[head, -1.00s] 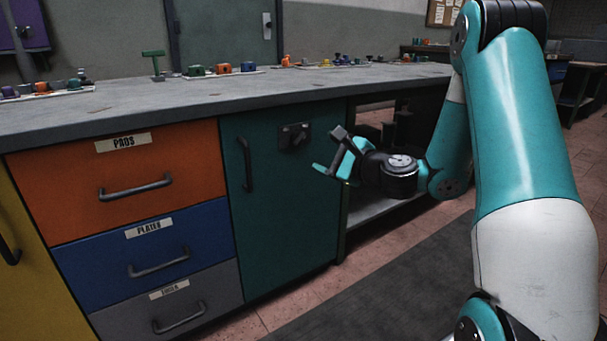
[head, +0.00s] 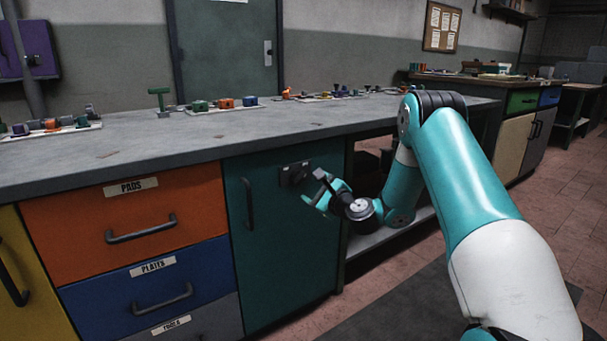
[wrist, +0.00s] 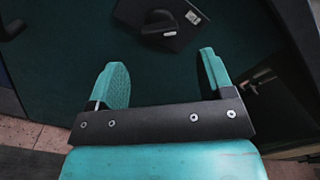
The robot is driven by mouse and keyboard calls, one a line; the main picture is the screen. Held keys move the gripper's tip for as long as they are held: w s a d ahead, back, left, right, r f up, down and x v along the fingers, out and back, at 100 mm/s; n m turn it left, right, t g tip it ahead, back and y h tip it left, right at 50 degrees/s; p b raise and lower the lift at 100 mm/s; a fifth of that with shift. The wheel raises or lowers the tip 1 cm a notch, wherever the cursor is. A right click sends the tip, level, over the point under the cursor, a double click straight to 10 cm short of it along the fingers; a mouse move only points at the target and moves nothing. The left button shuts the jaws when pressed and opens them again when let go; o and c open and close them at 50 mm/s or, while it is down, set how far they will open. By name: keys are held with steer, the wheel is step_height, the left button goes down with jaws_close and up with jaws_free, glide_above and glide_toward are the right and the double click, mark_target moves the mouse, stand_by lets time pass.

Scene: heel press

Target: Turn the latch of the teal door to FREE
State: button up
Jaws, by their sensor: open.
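The teal door (head: 280,245) is shut, on the right of the drawers under the bench. Its dark latch plate (head: 295,173) sits near the door's upper right corner. My gripper (head: 316,190) is open and empty, just to the right of and slightly below the latch in the head view. In the wrist view the latch knob (wrist: 159,24) lies beyond and between my fingertips (wrist: 163,75), apart from them. A small white label (wrist: 194,17) shows on the plate, too small to read. I cannot tell which way the latch is set.
A vertical handle (head: 248,203) is on the door's left side. Orange (head: 130,215) and blue drawers with handles stand to the left. The bench top (head: 200,140) overhangs above the latch. An open shelf (head: 385,235) lies right of the door.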

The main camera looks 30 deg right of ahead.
mark_target(299, 178)
steer(key=w, duration=0.6)
steer(key=shift+w, duration=0.25)
steer(key=shift+a, duration=0.1)
steer(key=shift+c, duration=0.2)
steer(key=c, duration=0.9)
